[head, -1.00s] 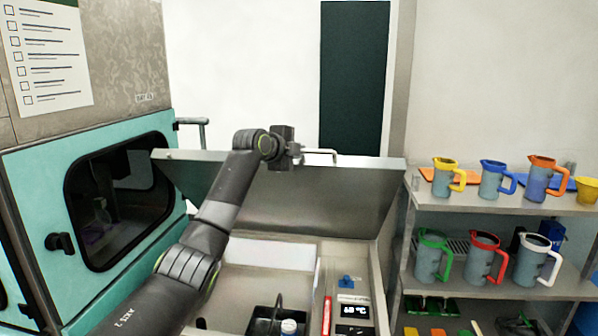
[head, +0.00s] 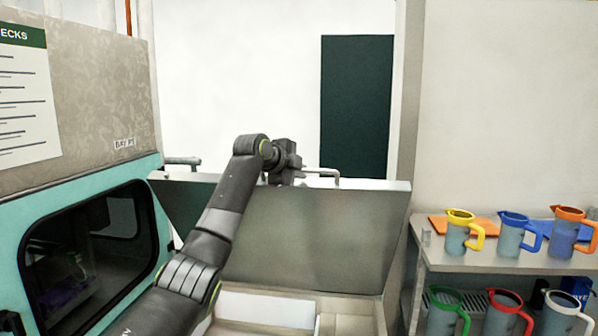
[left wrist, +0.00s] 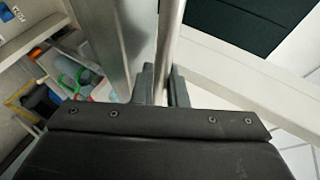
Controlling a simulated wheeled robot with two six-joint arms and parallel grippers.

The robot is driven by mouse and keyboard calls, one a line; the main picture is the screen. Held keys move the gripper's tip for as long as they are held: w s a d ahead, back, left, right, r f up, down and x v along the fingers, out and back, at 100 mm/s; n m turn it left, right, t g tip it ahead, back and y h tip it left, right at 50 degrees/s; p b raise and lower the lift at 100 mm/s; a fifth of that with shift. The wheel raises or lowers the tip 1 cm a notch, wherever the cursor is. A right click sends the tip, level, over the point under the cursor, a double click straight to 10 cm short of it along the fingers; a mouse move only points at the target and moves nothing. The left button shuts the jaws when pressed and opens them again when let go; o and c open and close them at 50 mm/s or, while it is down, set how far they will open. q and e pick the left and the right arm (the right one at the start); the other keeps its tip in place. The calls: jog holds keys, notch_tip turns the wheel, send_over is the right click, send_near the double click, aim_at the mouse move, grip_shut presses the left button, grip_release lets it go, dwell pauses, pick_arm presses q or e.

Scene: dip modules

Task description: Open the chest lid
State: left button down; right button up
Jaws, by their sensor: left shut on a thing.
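The chest lid (head: 310,235) is a grey metal panel standing raised and steeply tilted at the back of the chest, its inner face toward me. The chest's open body shows below it, with a pale inner wall (head: 265,310); most of the inside is cut off by the frame. A metal bar handle (head: 325,171) runs along the lid's top edge. My left gripper (head: 290,172) is at that edge, shut on the handle. In the left wrist view its two fingers (left wrist: 160,88) stand on either side of the bar (left wrist: 170,45). My right gripper is out of view.
A teal cabinet (head: 85,200) with a dark window stands close on the left. A shelf (head: 480,265) with several colored jugs stands on the right. A pale wall with a dark panel (head: 356,105) is behind the lid.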

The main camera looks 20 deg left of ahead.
pick_arm(q)
jog(key=shift+f, duration=0.2)
jog(key=c, duration=1.5)
grip_release()
jog(key=shift+o, duration=0.2)
jog(key=b+v, duration=0.8)
jog(key=v, duration=0.9)
jog(key=shift+s+r+b, duration=0.2)
jog(key=shift+b, duration=0.2)
